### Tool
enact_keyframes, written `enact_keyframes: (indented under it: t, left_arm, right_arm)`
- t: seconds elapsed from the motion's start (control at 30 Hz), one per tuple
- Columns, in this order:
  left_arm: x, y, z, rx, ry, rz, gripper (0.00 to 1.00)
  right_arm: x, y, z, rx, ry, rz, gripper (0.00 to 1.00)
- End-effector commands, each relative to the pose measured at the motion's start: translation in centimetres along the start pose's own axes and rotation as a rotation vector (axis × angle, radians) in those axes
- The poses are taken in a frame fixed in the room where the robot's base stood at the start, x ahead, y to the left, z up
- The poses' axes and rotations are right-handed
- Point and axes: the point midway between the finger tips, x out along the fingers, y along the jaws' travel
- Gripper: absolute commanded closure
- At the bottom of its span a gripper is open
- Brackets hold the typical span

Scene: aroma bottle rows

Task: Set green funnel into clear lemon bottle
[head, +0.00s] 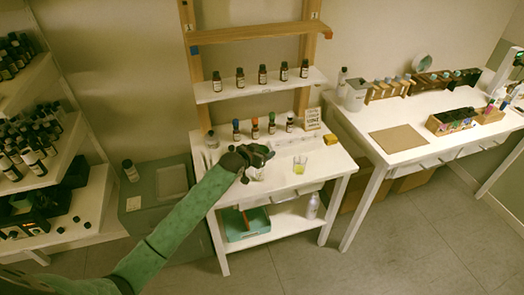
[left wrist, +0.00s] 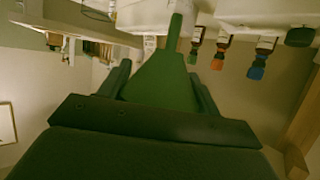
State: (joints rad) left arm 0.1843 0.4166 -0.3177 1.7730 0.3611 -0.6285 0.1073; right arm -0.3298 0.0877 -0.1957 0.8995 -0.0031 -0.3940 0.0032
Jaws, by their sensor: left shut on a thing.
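My left gripper (head: 262,155) is over the front left of the small white table, its arm reaching in from the lower left. It is shut on the green funnel (left wrist: 160,80), which shows between the fingers in the left wrist view; that view looks upside down, with the spout towards the top. In the head view the funnel is hidden or too small to make out. A clear bottle (head: 257,173) shows just below the gripper, partly covered by it. I cannot tell whether it is the lemon bottle or whether the spout touches it. My right gripper is not in view.
Dropper bottles with blue (head: 236,130), orange (head: 255,128) and green (head: 272,123) caps stand behind the gripper. A shelf (head: 225,93) with several dark bottles is above. Another table (head: 450,149) stands at right.

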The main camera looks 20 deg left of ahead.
Motion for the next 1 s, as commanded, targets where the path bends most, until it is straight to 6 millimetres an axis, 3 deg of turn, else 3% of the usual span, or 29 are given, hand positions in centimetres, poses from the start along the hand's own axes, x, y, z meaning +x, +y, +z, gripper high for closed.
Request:
enact_keyframes:
  t: [1.0]
  left_arm:
    - [0.8, 0.0, 1.9, 0.0, 0.0, 0.0, 0.58]
  right_arm:
    - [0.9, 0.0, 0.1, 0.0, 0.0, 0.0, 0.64]
